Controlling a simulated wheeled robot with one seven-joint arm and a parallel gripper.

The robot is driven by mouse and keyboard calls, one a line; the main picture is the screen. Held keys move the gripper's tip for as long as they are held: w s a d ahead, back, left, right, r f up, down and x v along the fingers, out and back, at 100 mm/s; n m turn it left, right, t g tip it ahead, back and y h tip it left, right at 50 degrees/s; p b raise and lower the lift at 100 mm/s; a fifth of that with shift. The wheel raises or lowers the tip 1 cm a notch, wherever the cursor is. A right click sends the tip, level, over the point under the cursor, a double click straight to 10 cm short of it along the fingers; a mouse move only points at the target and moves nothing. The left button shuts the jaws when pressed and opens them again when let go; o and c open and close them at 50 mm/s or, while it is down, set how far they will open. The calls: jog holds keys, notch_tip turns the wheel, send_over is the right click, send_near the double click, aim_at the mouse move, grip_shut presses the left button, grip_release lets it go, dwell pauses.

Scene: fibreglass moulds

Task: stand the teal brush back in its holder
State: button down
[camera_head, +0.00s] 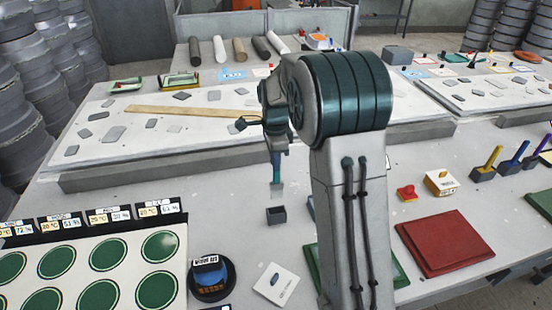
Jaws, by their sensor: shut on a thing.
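My gripper (275,148) is shut on the teal brush (277,172) and points down over the work table. The brush hangs upright with its pale bristle end (277,190) down. A small dark open-topped box (276,216), which looks like the brush's holder, stands on the table below. The bristle end appears just above the box in the picture, with a small gap between them. I cannot tell from this one view whether the brush is exactly over the opening. My arm hides part of the table to the right.
A white card (276,284) and a round dark device with a blue top (211,278) stand in front. A panel with green discs (108,256) is at left. A red plate (444,243) and holders with a yellow-handled brush (489,161) and others are at right.

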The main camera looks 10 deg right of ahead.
aim_at(275, 183)
jog(key=shift+f+b, duration=3.25)
jog(key=shift+f, duration=2.05)
jog(key=shift+f+b, duration=0.3)
jog(key=c, duration=1.3)
grip_release()
jog(key=shift+r, duration=0.1)
notch_tip(275, 183, up, 13)
jog(key=shift+b, duration=0.45)
jog(key=shift+r, duration=0.35)
